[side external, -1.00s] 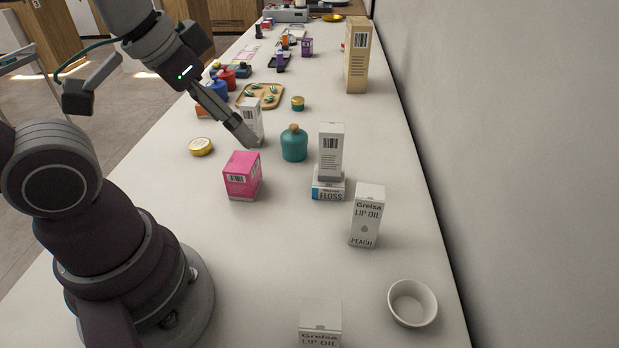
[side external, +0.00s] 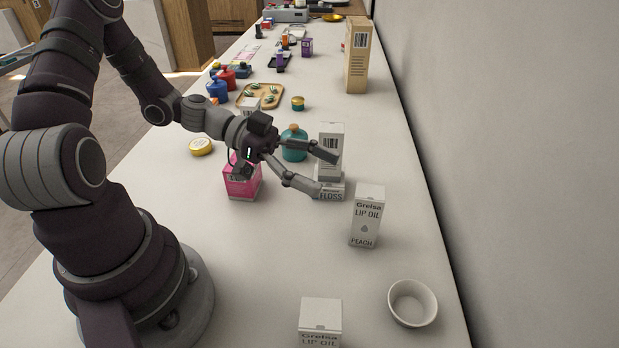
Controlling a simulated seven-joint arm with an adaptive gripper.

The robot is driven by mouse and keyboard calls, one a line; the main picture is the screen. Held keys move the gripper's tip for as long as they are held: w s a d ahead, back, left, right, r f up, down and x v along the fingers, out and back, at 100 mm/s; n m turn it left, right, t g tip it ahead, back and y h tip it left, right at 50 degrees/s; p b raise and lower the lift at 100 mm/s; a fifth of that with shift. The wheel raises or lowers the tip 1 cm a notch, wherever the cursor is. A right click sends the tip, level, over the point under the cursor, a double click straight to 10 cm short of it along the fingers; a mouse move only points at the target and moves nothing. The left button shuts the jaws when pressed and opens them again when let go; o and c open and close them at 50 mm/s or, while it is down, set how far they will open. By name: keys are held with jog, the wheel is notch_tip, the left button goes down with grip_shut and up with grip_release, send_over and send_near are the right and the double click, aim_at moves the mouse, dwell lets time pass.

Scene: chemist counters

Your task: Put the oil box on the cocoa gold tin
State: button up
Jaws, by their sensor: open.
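A white lip oil box marked PEACH (side external: 367,217) stands upright on the counter, right of and nearer than my gripper. A second lip oil box (side external: 320,318) stands at the front edge of the picture, partly cut off. The round gold tin (side external: 200,147) lies flat at the left with nothing on it; its label is too small to read. My gripper (side external: 327,173) is open, its fingers pointing right. They overlap a white barcoded box (side external: 331,138) that stands on a FLOSS box (side external: 331,194). I cannot tell whether they touch it.
A pink box (side external: 242,183) is partly hidden behind my gripper, and a teal bottle (side external: 294,143) stands behind it. Another white box (side external: 250,104) is partly covered by my arm. A white bowl (side external: 412,304) sits at the front right.

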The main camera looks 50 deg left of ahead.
jog(key=w+a+r+n+t, duration=0.1)
jog(key=w+a+r+t, duration=0.1)
jog(key=t, duration=0.2)
send_near(371, 192)
jog(key=x, duration=0.2)
jog(key=shift+h, duration=0.3)
jog(key=x, duration=0.5)
jog(key=f+x, duration=0.1)
jog(key=x, duration=0.2)
jog(key=shift+c, duration=0.3)
grip_shut()
jog(key=shift+r, duration=0.15)
